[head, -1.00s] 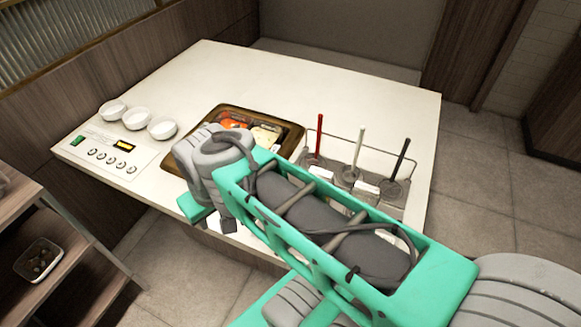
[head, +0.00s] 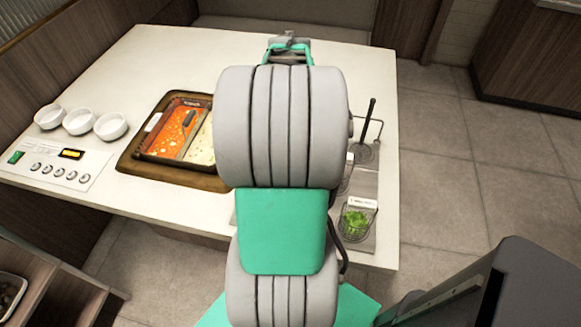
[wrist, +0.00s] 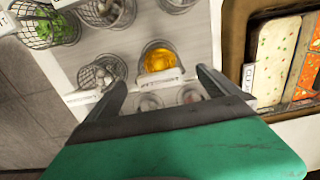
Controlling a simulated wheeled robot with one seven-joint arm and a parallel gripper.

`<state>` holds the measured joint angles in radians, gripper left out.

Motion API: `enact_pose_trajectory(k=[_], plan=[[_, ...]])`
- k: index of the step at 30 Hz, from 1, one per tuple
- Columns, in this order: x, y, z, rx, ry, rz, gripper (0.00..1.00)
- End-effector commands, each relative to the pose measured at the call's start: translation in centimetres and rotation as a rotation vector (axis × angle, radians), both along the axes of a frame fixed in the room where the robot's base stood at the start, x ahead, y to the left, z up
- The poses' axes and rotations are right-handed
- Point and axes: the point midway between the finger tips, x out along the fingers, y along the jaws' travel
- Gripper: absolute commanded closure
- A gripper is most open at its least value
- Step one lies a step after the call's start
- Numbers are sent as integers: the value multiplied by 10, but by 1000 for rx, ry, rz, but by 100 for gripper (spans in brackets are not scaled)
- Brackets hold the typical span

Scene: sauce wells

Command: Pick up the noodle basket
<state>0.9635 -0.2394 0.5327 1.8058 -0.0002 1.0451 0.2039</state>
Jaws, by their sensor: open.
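Several small wire baskets stand on the pale counter, seen best in the wrist view. One (wrist: 160,60) holds something yellow-orange, perhaps noodles; its label cannot be read. My gripper (wrist: 162,88) is open and empty, its two fingers spread on either side of the near part of this basket in the picture. I cannot tell how high above it they are. In the head view my gripper (head: 288,46) is at the far side of the counter, and my arm hides most of the baskets. One basket with green leaves (head: 354,222) shows right of the arm.
A brown-framed tray (head: 128,160) with red and cream soups lies left of my arm. A black-handled tool (head: 369,122) stands to the right. Three white bowls (head: 80,120) and a control panel (head: 50,168) are at the left. The counter's far left is bare.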

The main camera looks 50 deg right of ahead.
Motion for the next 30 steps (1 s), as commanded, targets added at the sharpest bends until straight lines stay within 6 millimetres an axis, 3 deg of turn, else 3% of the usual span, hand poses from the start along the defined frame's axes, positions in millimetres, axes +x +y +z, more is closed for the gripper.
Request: enact_pose_trajectory(k=[9,16,30], plan=[[-1,-2,-50,0,0,2,0],[0,-2,-53,-2,-1,3,0],[0,-2,-52,-3,-1,3,38]])
